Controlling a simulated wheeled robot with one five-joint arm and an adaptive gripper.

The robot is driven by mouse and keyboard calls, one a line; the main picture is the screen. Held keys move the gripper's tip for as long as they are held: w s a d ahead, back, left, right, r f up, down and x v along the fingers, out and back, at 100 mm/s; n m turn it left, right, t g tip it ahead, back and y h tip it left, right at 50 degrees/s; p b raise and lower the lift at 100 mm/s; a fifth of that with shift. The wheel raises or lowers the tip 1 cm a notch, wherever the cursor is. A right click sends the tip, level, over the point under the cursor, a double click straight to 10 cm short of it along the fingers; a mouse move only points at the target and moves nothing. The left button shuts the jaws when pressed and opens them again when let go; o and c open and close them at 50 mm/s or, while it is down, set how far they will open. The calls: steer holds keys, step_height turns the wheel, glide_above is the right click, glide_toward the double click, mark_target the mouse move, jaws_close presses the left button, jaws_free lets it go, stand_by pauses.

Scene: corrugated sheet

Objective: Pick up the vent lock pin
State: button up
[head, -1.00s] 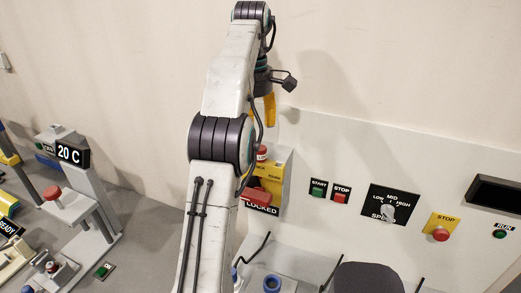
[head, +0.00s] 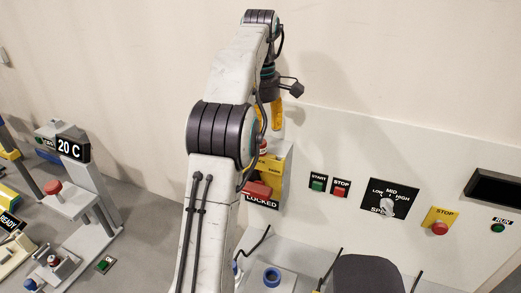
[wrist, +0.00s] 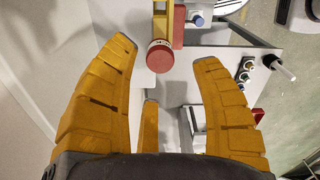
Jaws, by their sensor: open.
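What looks like the vent lock pin shows in the wrist view as a round red head (wrist: 160,57) with a pale band, in front of a yellow housing (wrist: 160,22). In the head view its small red-and-white top (head: 263,147) shows beside my arm, partly hidden, at the yellow housing (head: 275,161). A red block and a LOCKED label sit lower on that housing. My gripper (wrist: 167,53) is open and empty; the red head appears between its yellow fingertips, with no finger visibly touching it. In the head view my gripper (head: 270,117) points down above the housing.
A panel to the right has START and STOP buttons (head: 329,187), a speed knob (head: 386,207) and a yellow-backed stop button (head: 440,228). A blue-rimmed fitting (head: 272,278) and bent black rods stand below.

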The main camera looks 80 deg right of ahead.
steer(key=shift+f, duration=2.25)
steer(key=shift+o, duration=0.2)
jaws_close()
